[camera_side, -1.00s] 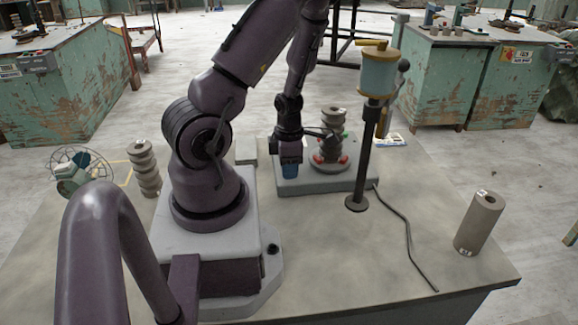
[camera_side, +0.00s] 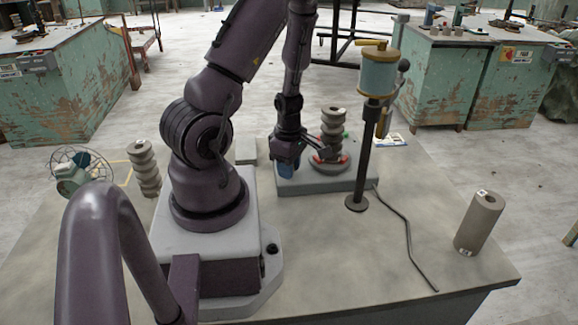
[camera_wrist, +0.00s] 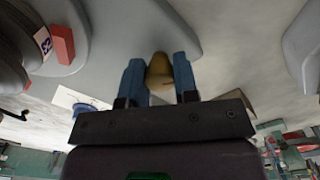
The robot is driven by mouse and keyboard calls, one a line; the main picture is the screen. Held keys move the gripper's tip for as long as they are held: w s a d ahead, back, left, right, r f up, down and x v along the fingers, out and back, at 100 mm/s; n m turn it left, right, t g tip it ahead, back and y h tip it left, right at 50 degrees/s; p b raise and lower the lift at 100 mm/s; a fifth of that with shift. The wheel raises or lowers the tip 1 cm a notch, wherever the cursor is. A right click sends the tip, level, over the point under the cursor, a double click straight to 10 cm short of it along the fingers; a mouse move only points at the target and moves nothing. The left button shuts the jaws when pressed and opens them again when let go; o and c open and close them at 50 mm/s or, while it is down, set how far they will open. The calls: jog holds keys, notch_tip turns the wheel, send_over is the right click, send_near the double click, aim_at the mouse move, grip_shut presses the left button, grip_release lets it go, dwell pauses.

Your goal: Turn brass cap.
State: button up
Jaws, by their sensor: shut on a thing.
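My gripper (camera_wrist: 160,80) has blue fingers, and they are shut on a small brass-coloured cap (camera_wrist: 159,68) in the wrist view. The cap sits against a pale grey surface. In the side view my gripper (camera_side: 287,172) points down at the left part of a grey base unit (camera_side: 315,187), and the cap is hidden there behind the fingers. I cannot tell how far the cap is turned.
A ribbed clay column (camera_side: 333,125) stands on the base unit's round plate, close right of my gripper. A post with a brass-lidded reservoir (camera_side: 378,75) stands right of it. A clay cylinder (camera_side: 480,222) stands farther right.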

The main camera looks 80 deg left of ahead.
jog(key=m, duration=0.6)
jog(key=shift+m, duration=0.3)
dwell(0.5)
jog(key=o, duration=0.9)
jog(key=shift+o, duration=0.2)
notch_tip(320, 180, up, 13)
jog(key=shift+m, duration=0.3)
